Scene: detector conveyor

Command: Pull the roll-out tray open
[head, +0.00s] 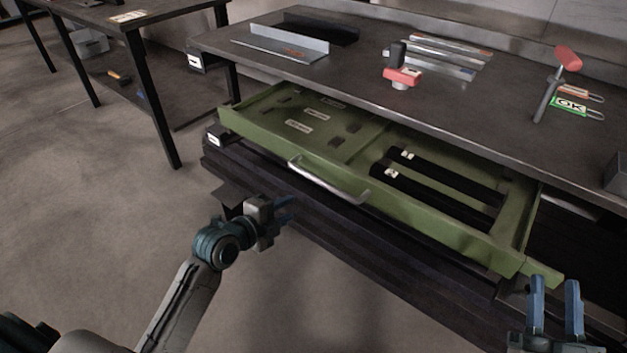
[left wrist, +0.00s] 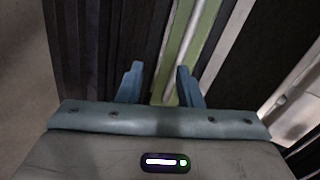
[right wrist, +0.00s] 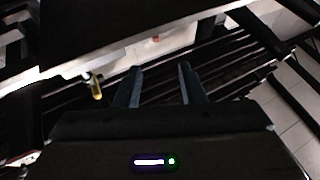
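The green roll-out tray (head: 455,222) is pulled part way out from under the workbench top. A silver bar handle (head: 328,183) runs along its front face. My left gripper (head: 288,208) is in front of the tray, left of and a little below the handle, apart from it. In the left wrist view its two blue fingers (left wrist: 158,82) stand apart with nothing clearly between them, and the tray's green front edge (left wrist: 178,45) shows beyond. My right gripper (head: 555,285) is open and empty near the tray's right front corner; its spread fingers also show in the right wrist view (right wrist: 158,82).
The workbench top (head: 250,70) overhangs the tray and holds a metal angle piece, a red-based block (head: 402,76), metal bars, a red-handled tool (head: 566,60) and an OK tag (head: 568,105). Another table (head: 85,15) stands at left. The floor in front is clear.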

